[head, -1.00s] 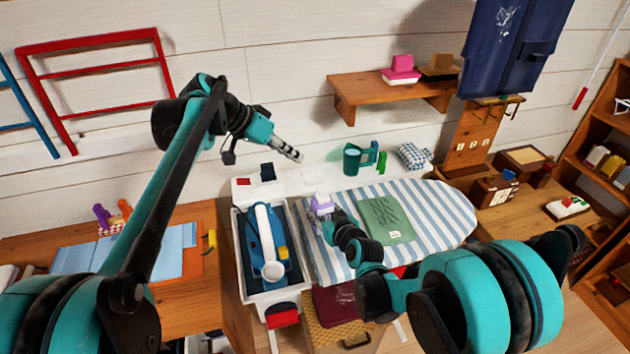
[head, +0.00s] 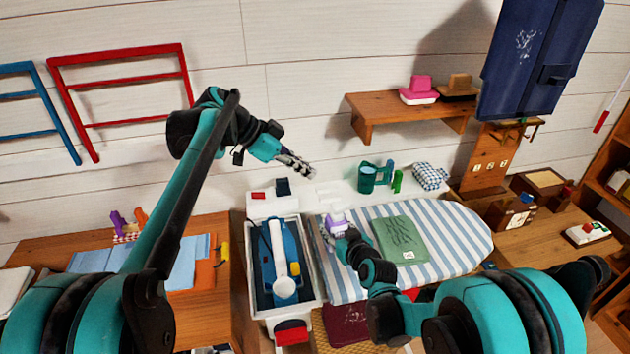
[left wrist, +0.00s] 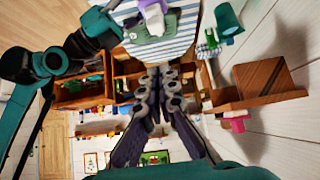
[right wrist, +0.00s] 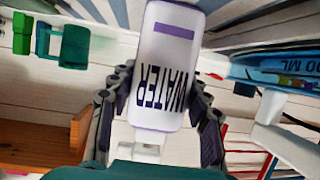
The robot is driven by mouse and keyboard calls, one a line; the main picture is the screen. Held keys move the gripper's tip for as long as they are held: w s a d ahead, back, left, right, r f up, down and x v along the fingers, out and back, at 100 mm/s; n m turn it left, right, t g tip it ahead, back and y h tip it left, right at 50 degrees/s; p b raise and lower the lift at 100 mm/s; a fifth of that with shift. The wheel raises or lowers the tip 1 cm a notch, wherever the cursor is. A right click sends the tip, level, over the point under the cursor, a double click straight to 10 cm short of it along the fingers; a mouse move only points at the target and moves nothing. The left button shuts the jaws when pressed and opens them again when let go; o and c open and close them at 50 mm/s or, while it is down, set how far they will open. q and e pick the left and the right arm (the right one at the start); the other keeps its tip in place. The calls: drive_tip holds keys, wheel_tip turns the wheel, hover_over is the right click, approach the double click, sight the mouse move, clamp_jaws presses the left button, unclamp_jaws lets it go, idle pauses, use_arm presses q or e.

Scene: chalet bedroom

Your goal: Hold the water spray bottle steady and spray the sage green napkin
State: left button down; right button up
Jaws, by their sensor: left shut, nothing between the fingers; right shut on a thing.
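The sage green napkin (head: 400,240) lies flat on the blue-and-white striped ironing board (head: 462,232), with a darker leafy print. The water spray bottle (right wrist: 165,75) is white and purple with WATER on its side. My right gripper (head: 343,231) is shut on it, with a finger on each side in the right wrist view. In the head view the bottle (head: 335,221) is left of the napkin, at the board's left end. I cannot tell whether it touches the board. My left gripper (head: 312,173) is shut and empty, up and left of the bottle, near the wall.
A white tray (head: 310,262) with a blue device stands left of the board. A green cup (head: 367,179) and a checkered cloth (head: 430,176) sit behind the board. A wooden shelf (head: 362,113) juts from the wall. The air above the napkin is clear.

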use_arm(q)
hover_over(340, 205)
drive_tip(key=s+a, duration=0.1)
drive_tip(key=a, duration=0.2)
wheel_tip(340, 205, down, 6)
use_arm(e)
drive_tip(key=shift+f, duration=0.1)
use_arm(q)
wheel_tip(340, 205, down, 3)
drive_tip(key=shift+d+r, duration=0.1)
drive_tip(key=shift+d, duration=0.05)
drive_tip(key=shift+f, duration=0.65)
drive_tip(key=shift+f, duration=0.1)
